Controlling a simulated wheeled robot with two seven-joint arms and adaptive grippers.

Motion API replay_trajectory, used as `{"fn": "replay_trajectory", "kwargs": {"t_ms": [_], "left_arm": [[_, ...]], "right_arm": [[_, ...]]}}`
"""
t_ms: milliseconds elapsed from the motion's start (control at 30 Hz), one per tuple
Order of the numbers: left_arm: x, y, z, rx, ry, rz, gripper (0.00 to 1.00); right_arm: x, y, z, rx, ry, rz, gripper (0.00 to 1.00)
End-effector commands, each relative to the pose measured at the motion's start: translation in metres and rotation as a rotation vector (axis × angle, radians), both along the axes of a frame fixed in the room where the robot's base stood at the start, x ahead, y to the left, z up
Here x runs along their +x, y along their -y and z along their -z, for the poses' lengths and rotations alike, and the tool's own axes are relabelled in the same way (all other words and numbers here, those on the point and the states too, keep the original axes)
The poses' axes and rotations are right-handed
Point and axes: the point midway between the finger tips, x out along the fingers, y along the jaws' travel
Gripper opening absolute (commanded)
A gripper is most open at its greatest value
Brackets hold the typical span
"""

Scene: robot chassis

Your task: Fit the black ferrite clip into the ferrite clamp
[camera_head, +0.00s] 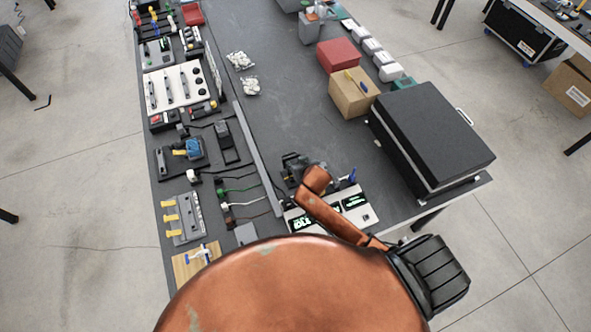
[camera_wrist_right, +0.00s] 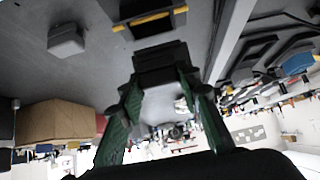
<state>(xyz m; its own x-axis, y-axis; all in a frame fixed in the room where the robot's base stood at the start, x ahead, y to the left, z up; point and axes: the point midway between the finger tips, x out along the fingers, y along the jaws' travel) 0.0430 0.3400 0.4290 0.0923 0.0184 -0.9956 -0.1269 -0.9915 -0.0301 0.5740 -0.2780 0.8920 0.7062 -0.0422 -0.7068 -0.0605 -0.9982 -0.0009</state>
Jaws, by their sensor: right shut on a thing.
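My right gripper (camera_head: 296,166) is over the dark table, to the right of the long metal rail. The wrist view shows its green-sided fingers (camera_wrist_right: 160,82) shut on a small black block, which I take to be the black ferrite clip (camera_wrist_right: 160,58). In the head view I cannot make out the clip apart from the gripper. A black piece with yellow edges (camera_wrist_right: 150,20) shows just beyond the clip in the wrist view. I cannot tell whether it is the ferrite clamp or whether it touches the clip. I cannot single out the clamp in the head view. My left gripper is not in view.
Left of the rail (camera_head: 256,148) stand several fixtures, including a blue part with yellow (camera_head: 190,148) and a grey block with yellow tabs (camera_head: 184,218). A cardboard box (camera_head: 350,98) and a large black case (camera_head: 432,135) stand right.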

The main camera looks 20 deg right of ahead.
Motion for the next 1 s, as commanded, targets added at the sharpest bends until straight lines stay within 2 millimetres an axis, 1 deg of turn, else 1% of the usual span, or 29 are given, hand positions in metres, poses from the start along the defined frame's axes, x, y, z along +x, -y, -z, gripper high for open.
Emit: {"fn": "replay_trajectory", "kwargs": {"t_ms": [133,200,300,400,633,1000], "left_arm": [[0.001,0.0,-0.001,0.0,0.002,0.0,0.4],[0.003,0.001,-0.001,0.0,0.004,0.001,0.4],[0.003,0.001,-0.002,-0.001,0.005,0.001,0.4],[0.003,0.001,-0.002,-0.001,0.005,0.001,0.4],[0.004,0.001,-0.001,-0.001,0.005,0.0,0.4],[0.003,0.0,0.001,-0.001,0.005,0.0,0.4]], "right_arm": [[-0.01,-0.005,0.016,-0.001,-0.004,-0.001,0.02],[-0.008,-0.004,0.027,-0.003,-0.004,0.0,0.02],[-0.008,-0.004,0.037,-0.003,-0.001,-0.001,0.02],[-0.007,-0.005,0.04,0.0,0.0,-0.001,0.02],[-0.007,-0.005,0.041,0.0,0.0,-0.001,0.02],[-0.007,-0.005,0.051,0.001,0.0,-0.001,0.02]]}}
